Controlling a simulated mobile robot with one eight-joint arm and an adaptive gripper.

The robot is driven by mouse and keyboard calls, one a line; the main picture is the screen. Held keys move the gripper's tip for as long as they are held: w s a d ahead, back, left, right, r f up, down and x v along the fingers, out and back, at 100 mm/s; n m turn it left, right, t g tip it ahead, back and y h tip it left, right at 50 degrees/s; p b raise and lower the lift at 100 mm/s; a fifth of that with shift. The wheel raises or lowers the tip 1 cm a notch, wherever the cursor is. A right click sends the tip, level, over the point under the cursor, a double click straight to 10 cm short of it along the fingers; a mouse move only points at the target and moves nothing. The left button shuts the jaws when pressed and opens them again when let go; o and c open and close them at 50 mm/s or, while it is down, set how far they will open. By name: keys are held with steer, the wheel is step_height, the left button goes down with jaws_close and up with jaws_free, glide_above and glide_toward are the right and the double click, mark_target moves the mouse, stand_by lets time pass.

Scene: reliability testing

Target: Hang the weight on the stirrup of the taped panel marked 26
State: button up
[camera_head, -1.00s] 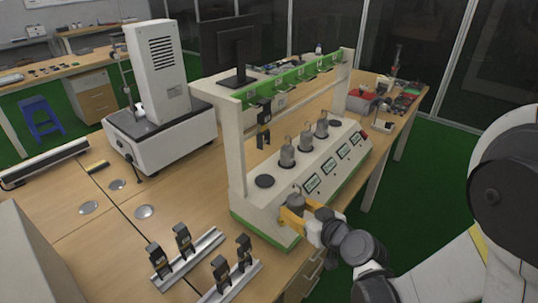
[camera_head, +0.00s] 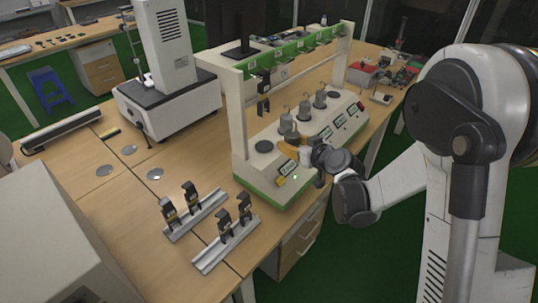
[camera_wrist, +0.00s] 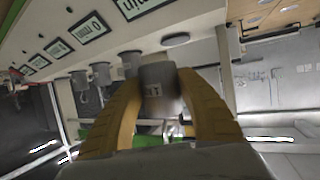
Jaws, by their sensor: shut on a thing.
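My gripper (camera_head: 291,141) is shut on a grey cylindrical weight (camera_wrist: 159,88), which sits between its orange fingers in the wrist view. In the head view it is over the front part of the white test stand, close to the standing weights, and the held weight is mostly hidden. A black-clamped taped panel (camera_head: 263,104) hangs from the left end of the stand's green rail, left of and above my gripper. Its number and stirrup are too small to make out.
Grey weights with hooks (camera_head: 304,109) stand on the stand's base (camera_head: 240,172). A bare black disc (camera_head: 263,146) lies below the hanging panel. Clamps on metal rails (camera_head: 227,245) are on the bench at the front. The stand's left post (camera_head: 238,125) is beside the panel.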

steer(key=shift+w+a+r, duration=0.15)
steer(key=shift+w+a, duration=0.5)
steer(key=shift+w, duration=0.25)
steer(key=shift+w+a+p, duration=0.45)
steer(key=shift+w+a, duration=0.55)
steer(key=shift+a, duration=0.3)
steer(key=shift+w+a+p, duration=0.4)
steer(key=shift+w+a, duration=0.55)
steer(key=shift+a, duration=0.35)
steer(key=shift+w+a, duration=0.15)
steer(key=shift+a, duration=0.1)
steer(key=shift+w+a, duration=0.2)
steer(key=shift+a, duration=0.1)
steer(key=shift+w+a, duration=0.25)
steer(key=shift+a, duration=0.05)
steer(key=shift+w+a+b, duration=0.3)
steer(key=shift+w+a, duration=0.15)
steer(key=shift+a, duration=0.15)
steer(key=shift+f+b, duration=0.7)
steer(key=shift+b, duration=0.15)
